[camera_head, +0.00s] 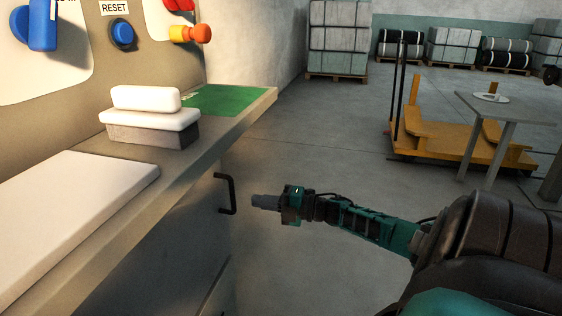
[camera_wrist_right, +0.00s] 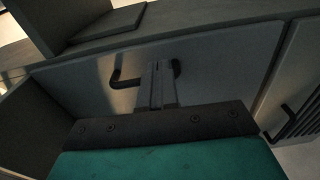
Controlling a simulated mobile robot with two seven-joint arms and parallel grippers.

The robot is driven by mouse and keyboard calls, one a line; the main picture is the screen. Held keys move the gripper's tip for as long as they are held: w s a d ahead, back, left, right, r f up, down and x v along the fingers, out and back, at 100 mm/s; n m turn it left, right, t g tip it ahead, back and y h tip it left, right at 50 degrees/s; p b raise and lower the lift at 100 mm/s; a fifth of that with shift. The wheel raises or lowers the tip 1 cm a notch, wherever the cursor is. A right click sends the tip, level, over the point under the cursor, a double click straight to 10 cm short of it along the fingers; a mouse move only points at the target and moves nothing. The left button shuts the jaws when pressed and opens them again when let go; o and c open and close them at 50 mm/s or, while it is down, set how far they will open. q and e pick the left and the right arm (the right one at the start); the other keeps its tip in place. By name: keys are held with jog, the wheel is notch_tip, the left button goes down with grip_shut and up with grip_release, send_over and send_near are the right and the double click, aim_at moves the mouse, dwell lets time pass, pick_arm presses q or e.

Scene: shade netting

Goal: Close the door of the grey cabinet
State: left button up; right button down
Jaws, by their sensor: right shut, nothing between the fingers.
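The grey cabinet (camera_head: 150,250) stands under the counter at the left of the head view. Its door (camera_wrist_right: 215,75) shows in the wrist view as a flat grey panel with a black bar handle (camera_head: 231,194). The handle also shows in the wrist view (camera_wrist_right: 126,82), partly hidden behind my fingers. I cannot tell how far the door stands open. My right gripper (camera_head: 254,200) is shut and empty, its tips just right of the handle in the head view. In the wrist view its fingers (camera_wrist_right: 156,68) overlap the handle; contact is unclear. My left gripper is not in view.
The counter edge (camera_head: 225,135) runs above the door, with a white-topped block (camera_head: 150,120) and a green mat (camera_head: 225,98) on top. A second black handle (camera_wrist_right: 284,118) is on the neighbouring panel. An orange cart (camera_head: 440,140) and a small table (camera_head: 510,108) stand beyond open floor.

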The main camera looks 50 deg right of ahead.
pick_arm(q)
jog(key=b, duration=0.1)
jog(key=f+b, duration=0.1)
jog(key=b, duration=0.1)
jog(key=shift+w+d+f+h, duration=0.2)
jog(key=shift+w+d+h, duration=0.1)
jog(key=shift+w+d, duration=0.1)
pick_arm(e)
jog(key=s+d, duration=0.1)
jog(key=d, duration=0.8)
jog(key=shift+s, duration=0.15)
jog(key=shift+s, duration=0.1)
